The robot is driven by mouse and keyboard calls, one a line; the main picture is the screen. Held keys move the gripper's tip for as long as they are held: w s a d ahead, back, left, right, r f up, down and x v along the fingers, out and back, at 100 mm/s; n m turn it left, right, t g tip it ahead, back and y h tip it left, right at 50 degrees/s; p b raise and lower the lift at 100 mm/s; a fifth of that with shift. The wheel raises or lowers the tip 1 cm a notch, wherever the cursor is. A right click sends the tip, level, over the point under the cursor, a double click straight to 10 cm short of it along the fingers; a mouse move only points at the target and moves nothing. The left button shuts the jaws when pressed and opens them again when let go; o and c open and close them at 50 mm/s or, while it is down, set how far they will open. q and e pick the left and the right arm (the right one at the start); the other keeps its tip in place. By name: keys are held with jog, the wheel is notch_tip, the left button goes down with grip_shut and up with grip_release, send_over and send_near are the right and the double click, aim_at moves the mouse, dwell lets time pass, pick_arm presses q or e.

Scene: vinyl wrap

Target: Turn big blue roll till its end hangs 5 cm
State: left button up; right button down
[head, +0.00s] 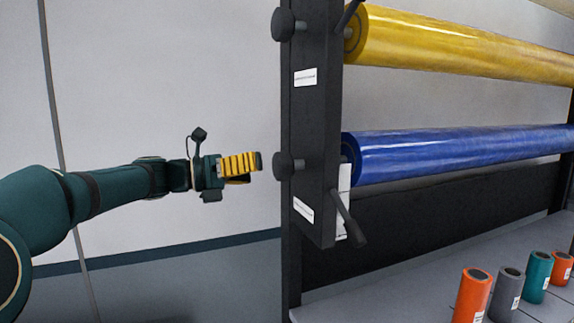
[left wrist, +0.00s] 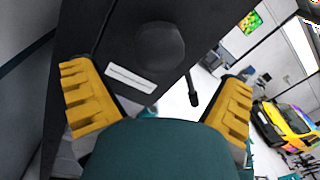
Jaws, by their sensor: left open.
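The big blue roll (head: 460,153) lies level on a dark rack, below a yellow roll. No loose end can be made out hanging from it. A round black knob (head: 290,166) sticks out of the rack's end post at the blue roll's height. My left gripper (head: 260,166) is open and empty, a short way left of this knob and pointing at it. In the left wrist view a round black knob (left wrist: 160,46) is ahead, between and beyond the open yellow fingers (left wrist: 160,95). My right gripper is not in view.
The yellow roll (head: 460,45) has its own knob (head: 287,25) higher on the post (head: 314,130). A lever (head: 350,220) juts from the post's lower right. Several small rolls, including an orange one (head: 472,295), stand on the grey surface at lower right.

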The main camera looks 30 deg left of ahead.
aim_at(275, 168)
pick_arm(q)
jog(key=x, duration=0.7)
jog(key=shift+w+d+p, duration=0.1)
jog(key=shift+w+p, duration=0.1)
jog(key=shift+p, duration=0.1)
jog(key=shift+c, duration=0.3)
jog(key=shift+f, duration=0.1)
jog(key=c, duration=1.2)
